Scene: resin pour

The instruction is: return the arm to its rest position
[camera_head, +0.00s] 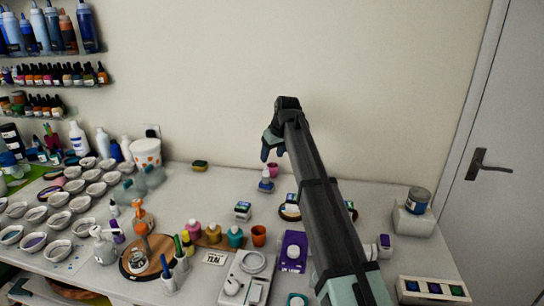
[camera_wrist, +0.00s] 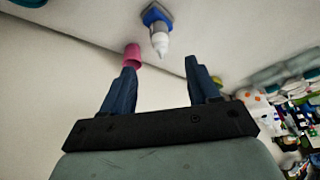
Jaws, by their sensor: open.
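My arm reaches up from the lower right of the head view. My gripper (camera_head: 267,152) is raised above the back part of the table, in front of the bare wall. In the wrist view my gripper (camera_wrist: 160,68) shows two blue fingers spread apart with nothing between them. A small white-tipped bottle on a blue base (camera_wrist: 158,30) and a pink cup (camera_wrist: 133,54) lie beyond the fingertips there. In the head view the same bottle (camera_head: 266,184) and cup (camera_head: 273,169) stand below the gripper.
The white table (camera_head: 180,222) carries many cups (camera_head: 58,222), bottles and an orange-topped dispenser (camera_head: 141,218) at left. A scale (camera_head: 247,277) and a purple device (camera_head: 293,252) stand near my arm. A jar (camera_head: 418,200) sits on a block at right. The air around the gripper looks clear.

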